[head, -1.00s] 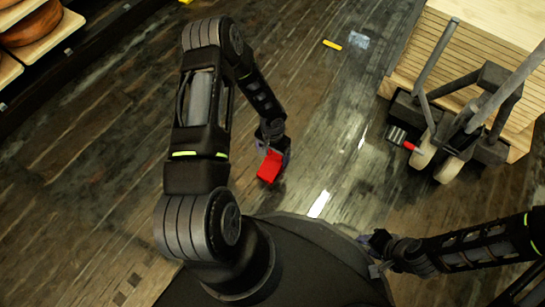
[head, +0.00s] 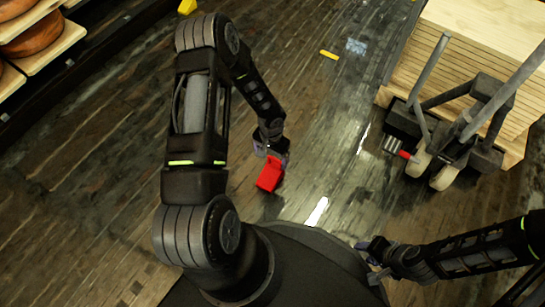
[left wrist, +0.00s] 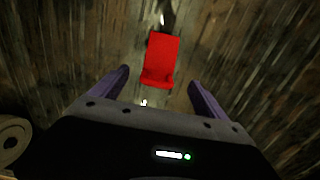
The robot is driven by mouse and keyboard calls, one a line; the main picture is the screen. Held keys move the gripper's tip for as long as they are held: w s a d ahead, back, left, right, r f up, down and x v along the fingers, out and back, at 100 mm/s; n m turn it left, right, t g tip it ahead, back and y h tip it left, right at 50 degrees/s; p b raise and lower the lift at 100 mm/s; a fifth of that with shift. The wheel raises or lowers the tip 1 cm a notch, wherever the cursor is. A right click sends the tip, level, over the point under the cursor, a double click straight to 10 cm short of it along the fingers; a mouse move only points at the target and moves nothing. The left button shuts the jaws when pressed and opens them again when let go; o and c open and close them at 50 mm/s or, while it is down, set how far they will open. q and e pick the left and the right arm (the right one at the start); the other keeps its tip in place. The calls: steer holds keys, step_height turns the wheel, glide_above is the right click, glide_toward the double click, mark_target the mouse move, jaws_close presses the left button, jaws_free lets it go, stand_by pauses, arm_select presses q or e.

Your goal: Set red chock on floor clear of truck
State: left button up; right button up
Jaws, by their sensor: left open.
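The red chock (head: 270,174) shows just past my left gripper in the head view. In the left wrist view the chock (left wrist: 160,60) lies beyond the fingertips, on or close above the wooden floor; I cannot tell which. My left gripper (head: 270,148) is open, and its two purple fingers (left wrist: 162,85) stand apart on either side with nothing between them. The pallet truck (head: 440,125) stands at the right, well away from the chock. My right gripper (head: 372,252) is at the lower right, away from the chock; its jaws are too small to judge.
A stack of wooden boards (head: 440,60) stands by the truck. Shelves with cheese wheels (head: 35,32) are at the upper left. A yellow piece (head: 329,54) and a bluish patch (head: 356,46) are on the floor at the top. The floor around the chock is clear.

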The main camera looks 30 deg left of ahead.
arm_select(q)
steer(key=shift+d, duration=0.1)
steer(key=s+d+r+h, duration=0.1)
steer(key=s+d, duration=0.3)
steer(key=d, duration=0.3)
steer(key=s+d+r+n+t+h, duration=0.1)
steer(key=s+d, duration=0.3)
steer(key=d, duration=0.4)
steer(key=s+d+r+n+h, duration=0.1)
steer(key=s+d, duration=0.3)
steer(key=d, duration=0.4)
steer(key=shift+s+r+t+h, duration=0.2)
steer(key=shift+r+t+h, duration=0.1)
steer(key=shift+r, duration=0.45)
